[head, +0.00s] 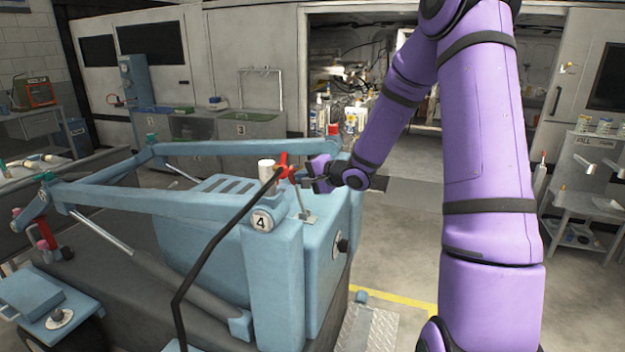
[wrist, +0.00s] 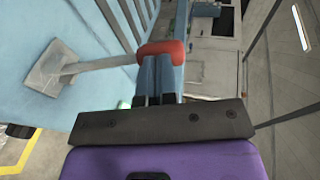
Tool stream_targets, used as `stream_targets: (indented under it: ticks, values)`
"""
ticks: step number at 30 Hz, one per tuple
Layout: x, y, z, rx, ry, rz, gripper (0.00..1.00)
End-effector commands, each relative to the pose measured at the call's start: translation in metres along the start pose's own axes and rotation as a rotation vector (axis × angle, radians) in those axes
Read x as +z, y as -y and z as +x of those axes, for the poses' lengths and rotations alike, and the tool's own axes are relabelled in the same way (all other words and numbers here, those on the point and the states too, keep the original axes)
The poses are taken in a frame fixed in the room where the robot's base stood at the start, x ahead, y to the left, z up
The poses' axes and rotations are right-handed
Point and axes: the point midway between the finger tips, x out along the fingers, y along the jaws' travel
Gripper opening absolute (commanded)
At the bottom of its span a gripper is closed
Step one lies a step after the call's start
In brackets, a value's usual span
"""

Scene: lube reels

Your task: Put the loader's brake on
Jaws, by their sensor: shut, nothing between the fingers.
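The blue loader (head: 330,235) fills the middle of the head view. A thin metal lever (head: 299,198) rises from a small plate on its body and ends in a red grip, the likely brake lever. In the wrist view its grey rod (wrist: 92,66) runs from a square plate (wrist: 50,72) to the red grip (wrist: 163,48). My gripper (head: 308,177) is right of the grip in the head view. In the wrist view my gripper (wrist: 157,72) is shut and empty, its fingertips at the red grip's near edge. I cannot tell whether they touch.
A black bar (head: 215,240) slants up past the lever. A post marked 4 (head: 262,222) and a white cylinder (head: 266,170) stand left of it. Blue loader arms (head: 150,200) extend left. Open floor (head: 395,240) lies right of the loader, with a shelf cart (head: 585,185) beyond.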

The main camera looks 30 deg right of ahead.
Motion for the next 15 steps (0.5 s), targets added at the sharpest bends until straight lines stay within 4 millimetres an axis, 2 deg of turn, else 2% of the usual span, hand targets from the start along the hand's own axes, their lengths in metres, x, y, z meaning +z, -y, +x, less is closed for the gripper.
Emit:
stream_targets:
  ticks: [3, 15]
  values:
    - [0.0019, 0.0024, 0.0089, 0.067, 0.000, -0.014, 0.00]
    - [0.0013, 0.0057, 0.0065, 0.059, 0.001, -0.012, 0.00]
